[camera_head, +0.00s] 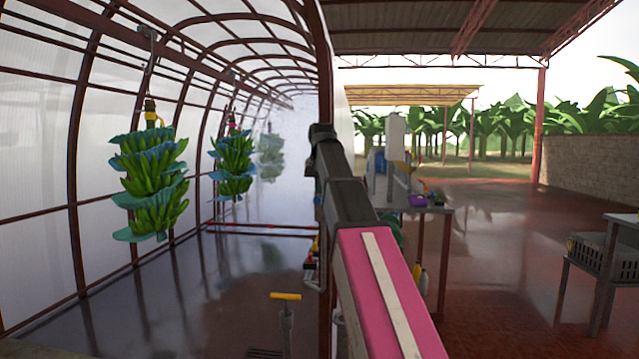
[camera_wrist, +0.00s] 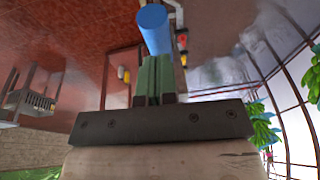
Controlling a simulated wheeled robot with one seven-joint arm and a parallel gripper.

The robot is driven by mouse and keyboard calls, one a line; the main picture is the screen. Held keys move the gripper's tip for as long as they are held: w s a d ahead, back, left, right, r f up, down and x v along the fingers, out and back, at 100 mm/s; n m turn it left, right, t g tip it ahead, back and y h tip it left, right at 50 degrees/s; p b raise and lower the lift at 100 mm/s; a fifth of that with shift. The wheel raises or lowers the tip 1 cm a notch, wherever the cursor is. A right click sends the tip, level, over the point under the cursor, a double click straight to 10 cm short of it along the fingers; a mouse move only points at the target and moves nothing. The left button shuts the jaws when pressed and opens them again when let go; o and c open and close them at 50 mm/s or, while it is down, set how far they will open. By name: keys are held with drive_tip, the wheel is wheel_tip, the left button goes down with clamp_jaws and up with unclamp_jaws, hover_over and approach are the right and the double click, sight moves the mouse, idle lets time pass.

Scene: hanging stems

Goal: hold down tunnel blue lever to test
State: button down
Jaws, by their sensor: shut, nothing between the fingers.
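The blue lever grip, a rounded blue cylinder (camera_wrist: 154,28), shows at the top of the wrist view, just beyond my fingertips. Its lower end meets the tips in the picture; I cannot tell whether they touch. My gripper (camera_wrist: 152,72) has its green fingers together, with nothing between them. In the head view my arm covers the gripper and the blue lever.
A yellow-handled grey stand (camera_head: 286,296) rises from the tunnel floor. Banana bunches (camera_head: 150,185) (camera_head: 233,165) hang at left. A worktable (camera_head: 432,209) stands right of my arm; a grey crate (camera_head: 592,256) is farther right. Open floor lies between them.

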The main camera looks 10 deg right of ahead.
sight(319, 199)
drive_tip(key=shift+s+a+f+t+h, duration=0.1)
drive_tip(key=shift+s+f+t+h, duration=0.15)
drive_tip(key=shift+f+t, duration=0.35)
drive_tip(key=shift+s+a+f+t+h, duration=0.15)
drive_tip(key=shift+s+f+t, duration=0.2)
drive_tip(key=shift+t, duration=0.35)
drive_tip(key=shift+s+f+t, duration=0.3)
drive_tip(key=shift+f+t, duration=0.3)
drive_tip(key=shift+f, duration=0.3)
drive_tip(key=shift+s+a+f, duration=0.1)
drive_tip(key=shift+s+f, duration=0.15)
drive_tip(key=shift+f, duration=0.75)
wheel_tip(319, 199, down, 3)
drive_tip(key=shift+w+r+t+h, duration=0.15)
drive_tip(key=shift+t+h, duration=0.25)
drive_tip(key=shift+t, duration=0.2)
drive_tip(key=shift+s+f, duration=0.2)
idle(0.6)
drive_tip(key=shift+r, duration=0.1)
